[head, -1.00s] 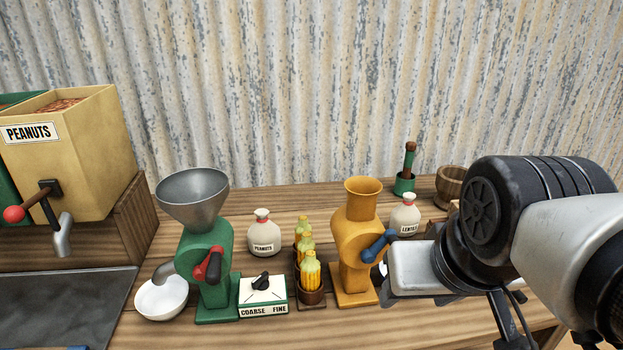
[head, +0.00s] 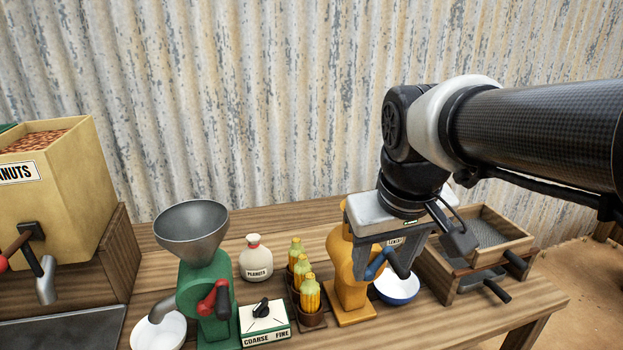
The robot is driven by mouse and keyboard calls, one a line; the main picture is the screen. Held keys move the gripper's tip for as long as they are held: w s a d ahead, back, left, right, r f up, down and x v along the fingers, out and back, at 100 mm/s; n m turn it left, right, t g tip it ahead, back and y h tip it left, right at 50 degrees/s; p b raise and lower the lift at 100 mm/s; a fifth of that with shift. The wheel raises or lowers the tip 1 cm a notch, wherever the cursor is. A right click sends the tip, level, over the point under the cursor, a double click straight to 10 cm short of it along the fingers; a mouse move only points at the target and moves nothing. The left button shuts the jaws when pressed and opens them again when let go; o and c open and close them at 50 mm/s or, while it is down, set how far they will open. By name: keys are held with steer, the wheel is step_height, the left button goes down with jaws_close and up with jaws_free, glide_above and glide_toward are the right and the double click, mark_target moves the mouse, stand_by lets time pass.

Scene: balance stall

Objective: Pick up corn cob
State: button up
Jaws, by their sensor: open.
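Several yellow corn cobs stand upright in a row in a brown wooden holder (head: 312,319) on the table, between the green grinder and the orange mill. The nearest corn cob (head: 311,295) shows most fully; the other cobs (head: 296,252) stand behind it. My gripper (head: 402,270) is open, above and around the right side of the orange mill (head: 343,285). It is to the right of the cobs and apart from them. The gripper hides the mill's top and most of the lentils sack behind it.
The green grinder (head: 207,285) with a grey funnel and a coarse/fine dial box (head: 264,325) stand left of the cobs. A peanuts sack (head: 256,262) is behind. A blue-rimmed bowl (head: 398,288) and a wooden sieve box (head: 480,240) are at right.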

steer(key=w+a+n+g+p, duration=0.25)
steer(key=w+a, duration=0.35)
steer(key=w, duration=0.4)
steer(key=n+g+p, duration=0.1)
steer(key=n+p, duration=0.2)
glide_above(310, 288)
steer(key=w, duration=0.2)
step_height(310, 288, down, 5)
steer(key=shift+m, duration=0.25)
steer(key=f, duration=0.4)
steer(key=f+b, duration=0.1)
steer(key=f, duration=0.7)
steer(key=shift+s+a+b, duration=0.15)
steer(key=shift+s+b, duration=0.1)
steer(key=shift+b, duration=0.1)
steer(key=f, duration=0.5)
steer(key=shift+s+f, duration=0.1)
steer(key=shift+s, duration=0.15)
steer(key=c, duration=1.2)
steer(key=shift+o, duration=0.2)
